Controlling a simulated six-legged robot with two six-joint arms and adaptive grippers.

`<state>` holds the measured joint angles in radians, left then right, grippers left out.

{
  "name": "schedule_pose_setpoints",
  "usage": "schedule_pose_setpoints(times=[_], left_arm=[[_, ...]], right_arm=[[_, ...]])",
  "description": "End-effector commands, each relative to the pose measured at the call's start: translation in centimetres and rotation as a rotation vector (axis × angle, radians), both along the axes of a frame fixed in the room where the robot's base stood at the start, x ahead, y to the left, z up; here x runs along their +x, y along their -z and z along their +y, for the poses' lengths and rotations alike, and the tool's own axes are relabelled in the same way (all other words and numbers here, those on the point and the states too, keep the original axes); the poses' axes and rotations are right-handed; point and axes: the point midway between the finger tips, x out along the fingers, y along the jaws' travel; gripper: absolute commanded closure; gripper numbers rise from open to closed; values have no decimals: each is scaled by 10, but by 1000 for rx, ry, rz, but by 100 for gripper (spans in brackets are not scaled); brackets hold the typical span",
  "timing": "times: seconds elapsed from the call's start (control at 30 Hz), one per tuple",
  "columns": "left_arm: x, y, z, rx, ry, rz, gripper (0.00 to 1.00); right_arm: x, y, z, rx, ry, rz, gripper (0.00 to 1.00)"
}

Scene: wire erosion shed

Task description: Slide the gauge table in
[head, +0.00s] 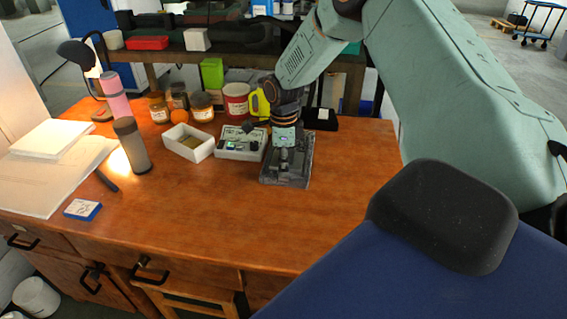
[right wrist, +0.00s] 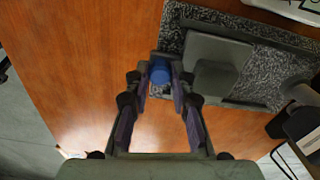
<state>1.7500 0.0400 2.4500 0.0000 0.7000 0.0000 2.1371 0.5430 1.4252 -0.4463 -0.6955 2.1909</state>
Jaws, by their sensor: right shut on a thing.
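The gauge stand's speckled grey base (head: 296,178) lies on the wooden bench under my right arm. In the right wrist view the speckled base (right wrist: 262,32) carries a dark grey square plate, apparently the gauge table (right wrist: 215,62). A blue round knob (right wrist: 160,74) sits beside the plate's left edge. My right gripper (right wrist: 163,84) is shut on this knob, with its fingertips at either side. In the head view my right gripper (head: 282,158) points down over the base and hides part of it. The knob cannot be made out there. My left gripper is not in view.
A grey-white instrument box (head: 240,150) and an open white tray (head: 188,147) stand just left of the base. Jars (head: 202,108), a red-labelled tin (head: 236,100) and a yellow mug (head: 258,102) stand behind.

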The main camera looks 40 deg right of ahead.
Motion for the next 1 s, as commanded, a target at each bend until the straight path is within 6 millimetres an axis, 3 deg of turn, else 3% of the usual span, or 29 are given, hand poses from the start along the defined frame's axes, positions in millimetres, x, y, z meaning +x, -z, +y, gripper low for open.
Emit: schedule_pose_setpoints(times=[0.23,0.7,1.0], left_arm=[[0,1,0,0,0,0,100],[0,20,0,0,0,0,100],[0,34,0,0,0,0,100]], right_arm=[[6,-1,-6,-3,3,-5,100],[44,2,-55,-8,5,-2,100],[60,1,-75,-5,2,-2,100]])
